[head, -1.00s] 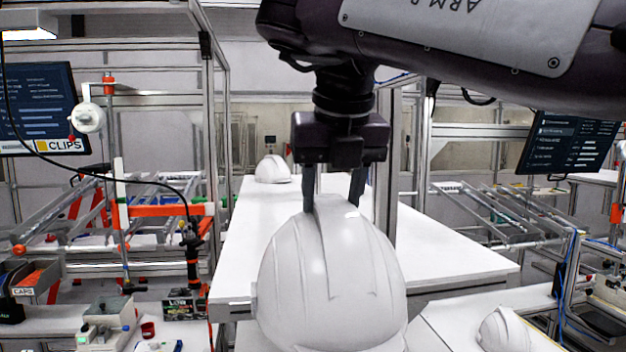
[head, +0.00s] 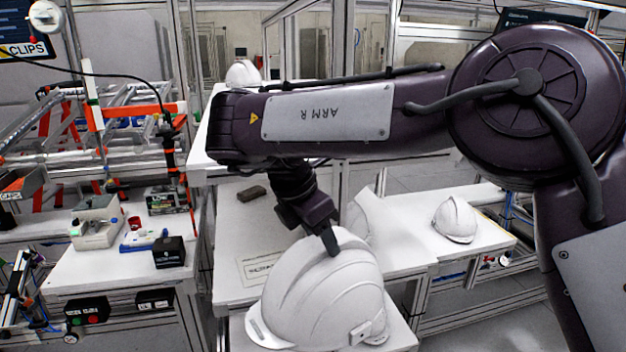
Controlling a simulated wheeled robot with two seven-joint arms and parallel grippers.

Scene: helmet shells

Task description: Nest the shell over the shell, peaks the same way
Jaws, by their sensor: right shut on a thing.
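My right gripper (head: 330,240) is shut on the raised crest of a large white helmet shell (head: 318,290), low in the middle of the head view. The held shell is dome up, with a flared rim at its lower left and a small square tab at its lower right. I cannot tell whether it touches the white surface below. A second white shell (head: 454,220) sits on the right-hand white table. Another white curved form (head: 370,218) shows partly behind the held shell. A small white shell (head: 242,74) stands far back. My left gripper is not in view.
A white table (head: 233,225) with a printed label (head: 262,268) and a dark block (head: 251,194) lies behind the held shell. My right arm crosses the upper view.

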